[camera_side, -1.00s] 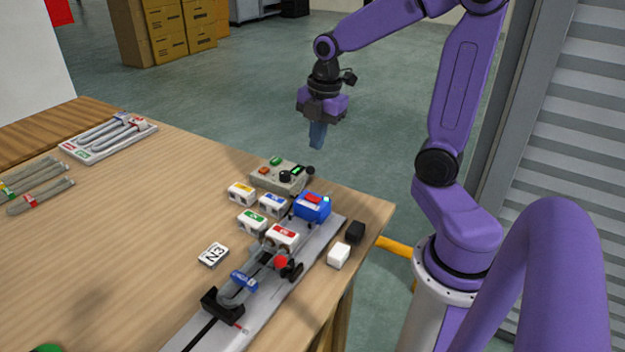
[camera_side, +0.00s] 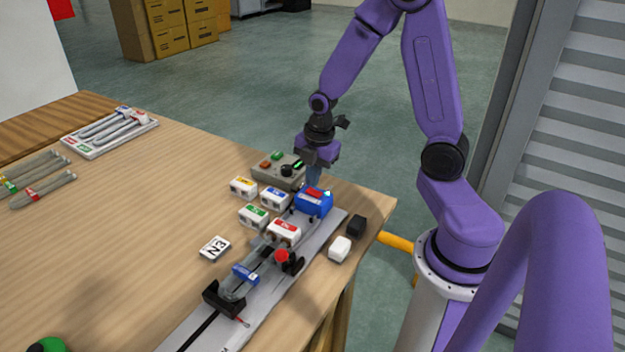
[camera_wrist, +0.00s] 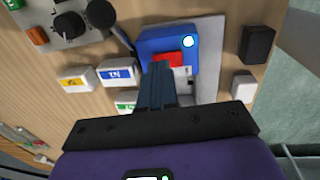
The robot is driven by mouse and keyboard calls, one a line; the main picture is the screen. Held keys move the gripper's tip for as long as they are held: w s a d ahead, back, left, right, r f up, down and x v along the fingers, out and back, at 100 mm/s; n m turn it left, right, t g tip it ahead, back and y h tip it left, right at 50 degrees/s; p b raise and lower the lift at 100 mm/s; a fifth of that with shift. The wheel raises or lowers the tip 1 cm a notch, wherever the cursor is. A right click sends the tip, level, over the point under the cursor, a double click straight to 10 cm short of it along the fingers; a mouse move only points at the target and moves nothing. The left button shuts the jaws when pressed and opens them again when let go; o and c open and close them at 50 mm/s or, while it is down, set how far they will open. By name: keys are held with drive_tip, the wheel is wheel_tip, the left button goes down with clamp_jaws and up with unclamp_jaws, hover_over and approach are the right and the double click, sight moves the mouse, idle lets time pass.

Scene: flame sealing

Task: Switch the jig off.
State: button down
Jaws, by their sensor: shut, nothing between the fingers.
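The jig is a long grey rail (camera_side: 322,232) on the table with a blue box (camera_side: 318,209) at its far end. In the wrist view the blue box (camera_wrist: 155,40) carries a red switch (camera_wrist: 168,59) and a lit pale-green lamp (camera_wrist: 188,42). My gripper (camera_side: 313,184) is shut and empty, pointing down just behind and above the blue box. In the wrist view its fingertips (camera_wrist: 158,66) overlap the left part of the red switch; I cannot tell whether they touch. A grey tube with a blue label (camera_side: 245,275) lies in the jig's black holders.
A grey control box (camera_side: 270,174) with buttons and a knob stands close behind. Several white labelled blocks (camera_side: 254,216) sit left of the blue box. A black block (camera_side: 356,226) and a white block (camera_side: 340,249) lie at the right table edge. The table's left middle is clear.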

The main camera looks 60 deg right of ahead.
drive_tip(key=shift+w+f, duration=0.1)
drive_tip(key=shift+f, duration=0.65)
drive_tip(key=shift+w+f+g, duration=0.1)
drive_tip(key=shift+f+g, duration=0.2)
drive_tip(key=shift+g, duration=0.1)
drive_tip(key=shift+s, duration=0.25)
drive_tip(key=shift+s, duration=0.75)
